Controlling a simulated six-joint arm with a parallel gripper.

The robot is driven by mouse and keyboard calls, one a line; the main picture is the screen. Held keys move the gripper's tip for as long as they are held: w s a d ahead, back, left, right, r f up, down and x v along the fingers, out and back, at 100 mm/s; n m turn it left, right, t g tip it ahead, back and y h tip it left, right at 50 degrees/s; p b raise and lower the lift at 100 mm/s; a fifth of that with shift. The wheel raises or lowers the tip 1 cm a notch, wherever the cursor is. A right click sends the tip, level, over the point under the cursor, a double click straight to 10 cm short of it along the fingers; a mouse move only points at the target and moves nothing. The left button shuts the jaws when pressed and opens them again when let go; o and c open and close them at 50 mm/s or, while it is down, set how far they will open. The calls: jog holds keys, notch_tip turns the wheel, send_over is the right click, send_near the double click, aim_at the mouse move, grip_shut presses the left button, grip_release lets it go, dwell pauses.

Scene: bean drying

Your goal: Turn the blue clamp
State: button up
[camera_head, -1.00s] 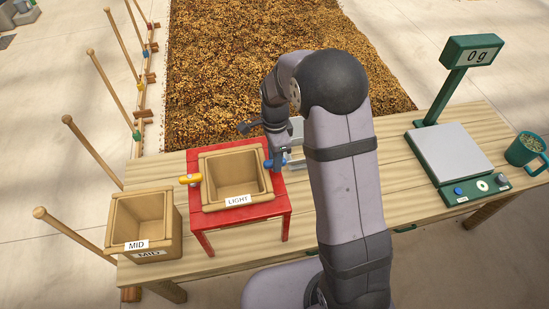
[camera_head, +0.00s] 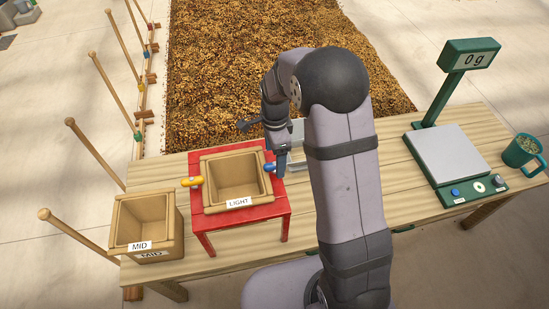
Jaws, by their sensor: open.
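The blue clamp (camera_head: 269,168) sits at the right side of the LIGHT wooden box (camera_head: 235,176), on the red stand (camera_head: 240,219). My gripper (camera_head: 280,170) is open and points down just right of the clamp. Its fingers partly cover the clamp's right end, and I cannot tell whether they touch it. The yellow clamp (camera_head: 191,181) is at the left side of the same box. The box is empty.
An empty MID wooden box (camera_head: 178,221) stands left of the red stand. A pale item (camera_head: 298,133) is partly hidden behind my arm. A green scale (camera_head: 450,150) reading 0 g and a green mug (camera_head: 522,150) stand on the right. Coffee-coloured beans (camera_head: 240,60) lie beyond the table.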

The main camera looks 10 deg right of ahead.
jog(key=shift+r+p, duration=1.25)
jog(key=shift+r, duration=0.5)
jog(key=n, duration=0.4)
jog(key=shift+n, duration=0.3)
jog(key=shift+s+f+n, duration=0.1)
jog(key=shift+f+n, duration=0.1)
jog(key=shift+n, duration=0.8)
jog(key=s+f+n, duration=0.1)
jog(key=s+n, duration=0.1)
jog(key=s+f+n+g, duration=0.1)
jog(key=s+n, duration=0.3)
jog(key=shift+s+d+f, duration=0.2)
jog(key=shift+s+f, duration=0.1)
jog(key=shift+f, duration=0.1)
jog(key=s+n, duration=0.1)
jog(key=s, duration=0.1)
jog(key=s+n+g, duration=0.1)
jog(key=s, duration=0.1)
jog(key=s+n, duration=0.1)
jog(key=s, duration=0.1)
jog(key=shift+s+d+r+n, duration=0.2)
jog(key=shift+s+d+n, duration=0.05)
jog(key=shift+s+n, duration=0.05)
jog(key=s+d+r+n, duration=0.1)
jog(key=s+r, duration=0.3)
jog(key=s, duration=0.5)
jog(key=r, duration=0.1)
jog(key=w+r+t, duration=0.2)
jog(key=r, duration=0.1)
jog(key=shift+d, duration=0.25)
